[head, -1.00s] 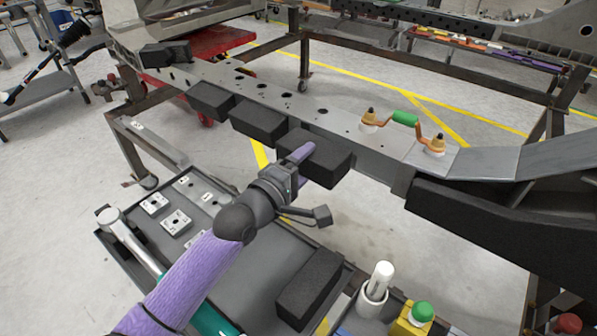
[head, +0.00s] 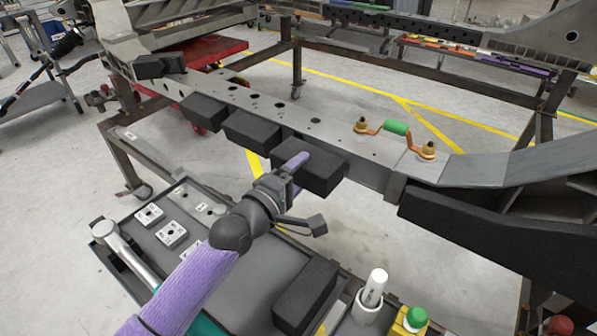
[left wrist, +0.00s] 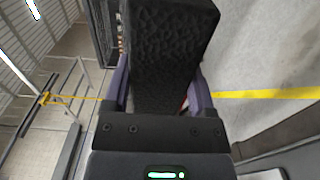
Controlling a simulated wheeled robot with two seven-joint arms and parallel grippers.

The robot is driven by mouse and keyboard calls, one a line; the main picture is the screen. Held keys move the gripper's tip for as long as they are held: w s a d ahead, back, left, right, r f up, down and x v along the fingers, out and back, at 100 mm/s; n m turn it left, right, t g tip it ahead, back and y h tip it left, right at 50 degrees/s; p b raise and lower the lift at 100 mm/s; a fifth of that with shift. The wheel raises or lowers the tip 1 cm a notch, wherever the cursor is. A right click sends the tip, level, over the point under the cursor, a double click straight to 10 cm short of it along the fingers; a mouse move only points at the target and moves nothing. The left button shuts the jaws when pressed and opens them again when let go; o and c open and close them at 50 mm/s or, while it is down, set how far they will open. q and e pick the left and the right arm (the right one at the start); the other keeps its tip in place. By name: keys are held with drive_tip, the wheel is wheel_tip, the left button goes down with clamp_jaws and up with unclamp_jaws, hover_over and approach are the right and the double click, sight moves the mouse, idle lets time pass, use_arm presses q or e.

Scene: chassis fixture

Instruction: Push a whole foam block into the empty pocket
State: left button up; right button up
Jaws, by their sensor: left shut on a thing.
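My left gripper (head: 291,170) is shut on a black foam block (head: 318,172), which it holds against the near side of the long grey chassis rail (head: 340,142). In the left wrist view the block (left wrist: 165,50) stands between both purple fingers. I cannot tell how deep it sits in a pocket; the pocket behind it is hidden. Two similar black blocks, one at the left (head: 203,110) and one in the middle (head: 250,130), sit along the same rail side. Another black block (head: 304,298) lies in the dark tray. My right gripper is not in view.
The tray (head: 215,285) below the rail also holds small white labelled pieces (head: 170,234) and a silver-headed tool (head: 104,230). A white-capped cylinder (head: 374,288) and a green-topped yellow item (head: 414,320) stand at its right. A green-handled copper piece (head: 396,128) sits on the rail.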

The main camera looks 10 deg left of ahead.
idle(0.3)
use_arm(q)
drive_tip(key=shift+w+d, duration=0.1)
drive_tip(key=shift+w, duration=0.05)
drive_tip(key=shift+b+x, duration=0.45)
drive_tip(key=shift+x, duration=0.3)
drive_tip(key=shift+w+d, duration=0.1)
drive_tip(key=shift+w, duration=0.15)
drive_tip(key=shift+w+d+b, duration=0.2)
drive_tip(key=shift+w+b, duration=0.15)
drive_tip(key=shift+w, duration=0.2)
drive_tip(key=shift+w+d, duration=0.1)
drive_tip(key=shift+w, duration=0.15)
